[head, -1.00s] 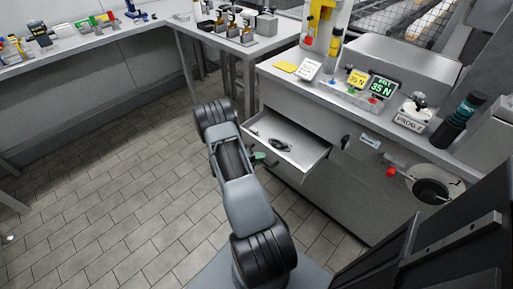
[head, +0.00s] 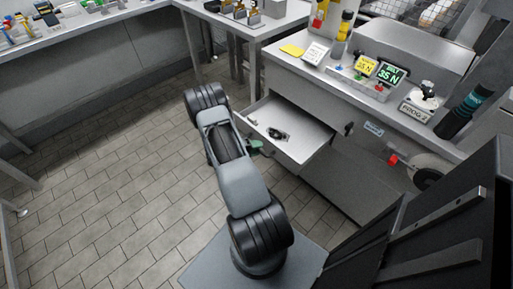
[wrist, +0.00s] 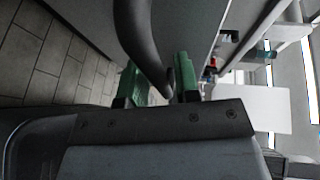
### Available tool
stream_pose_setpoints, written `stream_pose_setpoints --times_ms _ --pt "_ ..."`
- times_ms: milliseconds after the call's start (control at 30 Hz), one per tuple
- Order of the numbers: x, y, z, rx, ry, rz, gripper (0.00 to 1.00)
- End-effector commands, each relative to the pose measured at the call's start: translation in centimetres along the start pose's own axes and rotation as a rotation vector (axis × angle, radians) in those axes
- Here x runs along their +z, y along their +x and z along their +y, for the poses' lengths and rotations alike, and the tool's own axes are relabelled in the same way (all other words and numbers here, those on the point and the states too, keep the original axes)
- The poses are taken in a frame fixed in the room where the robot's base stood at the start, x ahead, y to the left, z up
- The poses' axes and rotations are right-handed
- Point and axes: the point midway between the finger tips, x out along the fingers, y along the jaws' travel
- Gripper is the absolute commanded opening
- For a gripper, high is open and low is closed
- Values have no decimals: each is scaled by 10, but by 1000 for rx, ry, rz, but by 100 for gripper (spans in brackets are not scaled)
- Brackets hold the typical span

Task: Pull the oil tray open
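The oil tray (head: 308,132) is a light grey drawer pulled part way out of the cabinet front. A small dark object (head: 278,134) lies in it. My gripper (head: 256,148) is at the tray's front, mostly hidden behind my arm in the head view. In the wrist view, the green fingers of my gripper (wrist: 159,84) stand on both sides of a dark curved handle (wrist: 135,30), close against it. The handle is hidden by my arm in the head view.
The grey cabinet (head: 345,185) carries a counter with force displays (head: 390,74), a labelled block (head: 416,111) and a dark bottle (head: 464,108). A bench (head: 85,45) runs along the left and back. The tiled floor (head: 110,190) at left is clear.

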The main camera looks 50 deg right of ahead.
Motion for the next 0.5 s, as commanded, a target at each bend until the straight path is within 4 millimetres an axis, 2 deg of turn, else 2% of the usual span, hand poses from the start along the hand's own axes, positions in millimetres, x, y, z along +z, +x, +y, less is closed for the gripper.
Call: stream_pose_setpoints --times_ms 100,333,500 --pt "0 0 0 0 0 -1 40" --pt "1 -1 0 0 1 -2 40" --pt "1 -17 -1 0 0 -6 40"
